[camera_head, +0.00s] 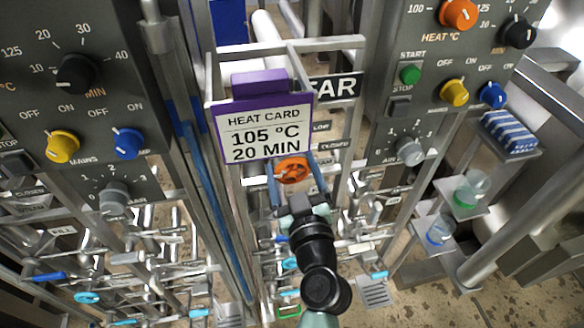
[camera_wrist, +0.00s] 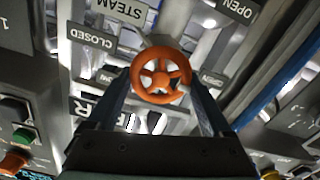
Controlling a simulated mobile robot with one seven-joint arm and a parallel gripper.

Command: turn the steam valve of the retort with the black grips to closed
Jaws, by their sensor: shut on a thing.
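An orange handwheel (camera_head: 292,170) sits on a pipe below the heat card, in the middle of the head view. In the wrist view the wheel (camera_wrist: 161,68) is between my two fingers. Signs reading STEAM (camera_wrist: 124,10), CLOSED (camera_wrist: 92,38) and OPEN (camera_wrist: 238,10) show near it, upside down. My gripper (camera_head: 297,196) reaches it from below and is shut on its rim; it fills the lower wrist view (camera_wrist: 160,95). My gripper hides the wheel's lower side in the head view. I cannot make out black grips or how far the valve is turned.
A purple-edged heat card (camera_head: 262,130) reading 105 °C, 20 MIN hangs above the wheel. Control panels with knobs stand left (camera_head: 70,90) and right (camera_head: 440,70). Pipes and blue valve handles (camera_head: 88,297) crowd below. Small shelves (camera_head: 462,195) hold jars at right.

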